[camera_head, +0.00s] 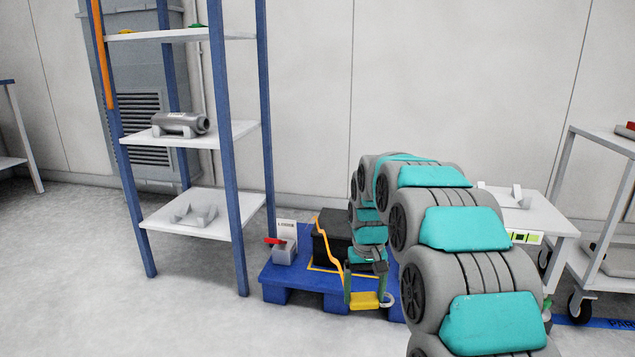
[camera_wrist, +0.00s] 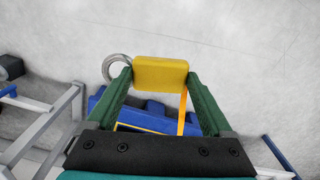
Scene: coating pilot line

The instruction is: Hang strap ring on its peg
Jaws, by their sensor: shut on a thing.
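My gripper (camera_head: 367,292) is low in front of the blue pallet, its two green fingers pointing down. It is shut on a yellow block (camera_head: 363,301), the handle of the strap ring. The grey metal ring (camera_head: 389,300) sticks out beside one finger. In the wrist view the yellow block (camera_wrist: 160,74) lies between the green fingertips (camera_wrist: 160,80), with the ring (camera_wrist: 109,72) to its left. An orange strap (camera_head: 325,240) runs over the black box (camera_head: 335,228) towards the yellow block; part of it (camera_wrist: 182,111) shows below the block in the wrist view. I cannot make out the peg.
The blue pallet (camera_head: 308,277) carries the black box and a grey box with a red lever (camera_head: 284,251). A blue-post shelf rack (camera_head: 233,150) stands left, holding a grey cylinder (camera_head: 181,123). White carts (camera_head: 563,222) stand right. Floor at front left is clear.

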